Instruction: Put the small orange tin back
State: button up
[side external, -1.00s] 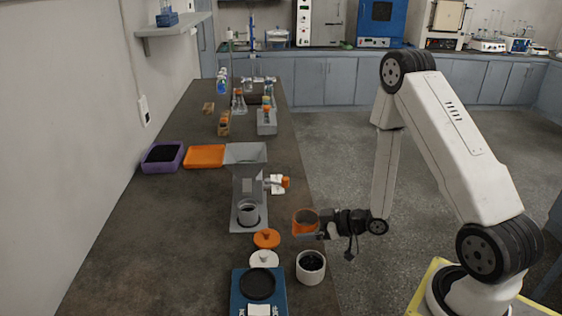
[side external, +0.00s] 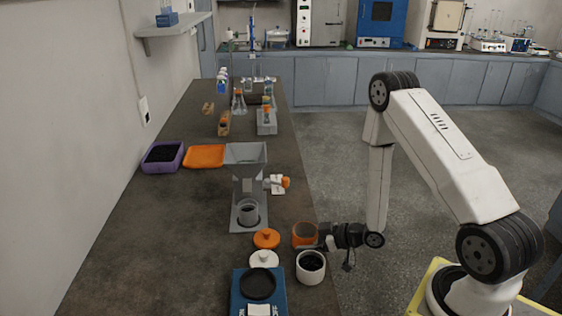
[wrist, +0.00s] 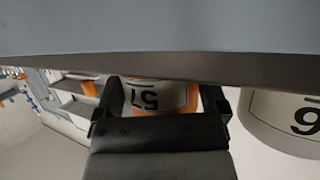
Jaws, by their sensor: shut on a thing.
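The small orange tin (side external: 305,232) is upright at the right edge of the bench, just behind the white tin (side external: 311,268) in the side view. My gripper (side external: 318,236) reaches in from the right and is shut on it. In the wrist view the orange tin (wrist: 165,96) sits between the fingers (wrist: 158,105), its white label with dark digits facing me. I cannot tell whether its base touches the bench. An orange lid (side external: 266,238) with a knob lies on the bench to its left.
The white tin, also in the wrist view (wrist: 285,118), stands close to the orange one. A white lid (side external: 263,259) and a blue scale (side external: 246,300) are at the front. A grey hopper machine (side external: 246,160) stands behind left.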

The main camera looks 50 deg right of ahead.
jog(key=shift+f, duration=0.1)
jog(key=o, duration=1)
jog(key=shift+v, duration=6)
jog(key=shift+w+d, duration=0.1)
